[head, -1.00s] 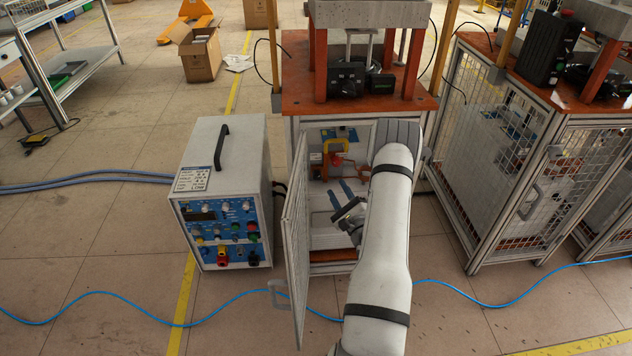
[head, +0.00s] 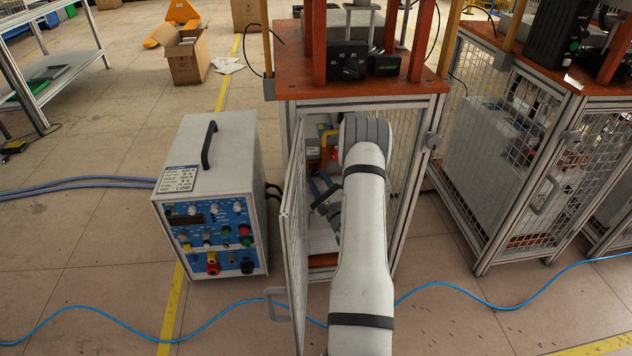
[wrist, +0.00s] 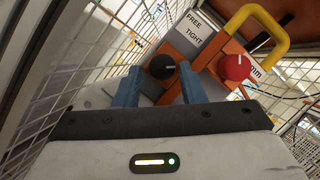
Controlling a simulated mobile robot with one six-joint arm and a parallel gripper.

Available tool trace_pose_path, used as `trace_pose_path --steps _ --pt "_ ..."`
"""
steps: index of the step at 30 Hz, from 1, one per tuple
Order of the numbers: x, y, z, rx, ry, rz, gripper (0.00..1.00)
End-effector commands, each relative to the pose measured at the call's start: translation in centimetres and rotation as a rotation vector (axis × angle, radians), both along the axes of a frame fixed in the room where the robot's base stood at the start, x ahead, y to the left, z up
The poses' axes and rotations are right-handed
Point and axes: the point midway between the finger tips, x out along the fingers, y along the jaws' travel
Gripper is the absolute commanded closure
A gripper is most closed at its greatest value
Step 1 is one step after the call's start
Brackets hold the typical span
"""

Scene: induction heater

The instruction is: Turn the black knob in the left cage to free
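In the head view my gripper (head: 325,188) is inside the open cage, partly hidden by my arm. The black knob is hidden there.
A red knob (wrist: 235,67) and a yellow handle (wrist: 258,30) are close on the right. Cage mesh (wrist: 62,70) is close on the left. The cage door (head: 294,240) stands open. A power unit (head: 210,200) stands left of the cage, and a blue hose (head: 240,312) crosses the floor.

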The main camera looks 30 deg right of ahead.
Motion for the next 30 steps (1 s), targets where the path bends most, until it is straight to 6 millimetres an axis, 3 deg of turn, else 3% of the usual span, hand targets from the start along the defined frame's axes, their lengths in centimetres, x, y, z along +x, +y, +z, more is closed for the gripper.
trace_pose_path --steps 5,13,24,25,30 --pt "1.1 -0.3 0.3 0.001 0.0 -0.003 0.63" --pt "1.2 -0.4 0.4 0.001 0.0 -0.005 0.64" --pt "1.1 -0.4 0.3 0.002 0.002 -0.005 0.94" --pt "1.0 0.6 0.3 0.002 0.003 -0.008 0.95" --pt "1.1 -0.2 0.3 -0.009 0.007 -0.002 0.95"
